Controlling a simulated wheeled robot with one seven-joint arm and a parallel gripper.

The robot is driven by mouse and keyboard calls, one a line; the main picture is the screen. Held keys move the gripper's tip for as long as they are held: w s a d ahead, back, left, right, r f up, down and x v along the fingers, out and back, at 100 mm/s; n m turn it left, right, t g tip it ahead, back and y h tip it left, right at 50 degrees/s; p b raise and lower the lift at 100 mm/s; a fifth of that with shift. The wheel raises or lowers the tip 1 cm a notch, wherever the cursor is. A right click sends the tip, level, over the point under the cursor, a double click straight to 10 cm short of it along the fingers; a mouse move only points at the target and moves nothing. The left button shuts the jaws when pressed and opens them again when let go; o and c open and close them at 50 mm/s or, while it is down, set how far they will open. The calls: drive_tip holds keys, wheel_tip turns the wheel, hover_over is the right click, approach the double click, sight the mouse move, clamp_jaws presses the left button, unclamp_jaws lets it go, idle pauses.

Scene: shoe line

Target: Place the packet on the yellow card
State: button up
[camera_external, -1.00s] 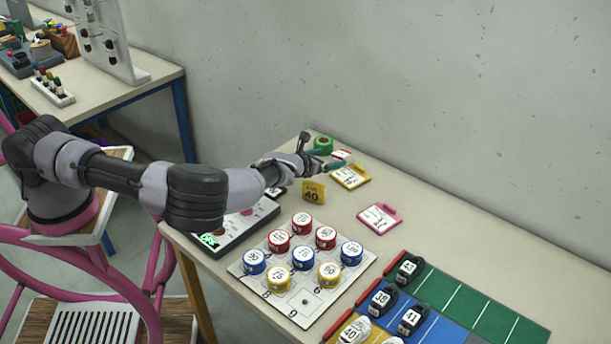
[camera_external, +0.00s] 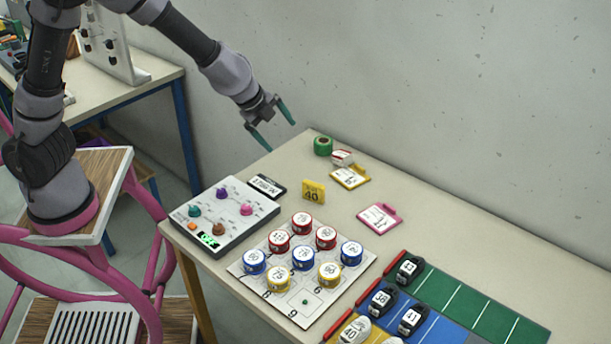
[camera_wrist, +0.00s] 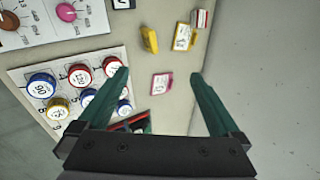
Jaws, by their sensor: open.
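The packet (camera_external: 342,157), white with red, lies at the back of the table beside the far end of the yellow card (camera_external: 351,178). In the wrist view the packet (camera_wrist: 201,18) is at the card's upper right corner, by the yellow card (camera_wrist: 184,38). I cannot tell whether the packet's edge overlaps the card or only sits against it. My gripper (camera_external: 281,136) is open and empty, raised above and left of the packet.
A green tape roll (camera_external: 323,146) stands just left of the packet. A knob panel (camera_external: 220,216), a board of round tins (camera_external: 338,297) and shoe lanes (camera_external: 465,303) fill the front. The wall borders the back.

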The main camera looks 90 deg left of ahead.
drive_tip(key=s+d+r+n+h, duration=0.2)
drive_tip(key=s+d+r, duration=0.45)
drive_tip(key=r, duration=0.35)
drive_tip(key=s+d+r+n, duration=0.1)
drive_tip(key=s+r, duration=0.3)
drive_tip(key=s, duration=0.3)
drive_tip(key=s+d+r+n+t, duration=0.1)
drive_tip(key=s+r, duration=0.3)
drive_tip(key=s, duration=0.4)
drive_tip(key=s+d+r+n+t, duration=0.1)
drive_tip(key=s+d+r+n, duration=0.1)
drive_tip(key=s, duration=0.6)
drive_tip(key=shift+d+r+y, duration=0.3)
drive_tip(key=shift+d+r, duration=0.25)
drive_tip(key=shift+r, duration=0.4)
drive_tip(key=shift+w, duration=0.1)
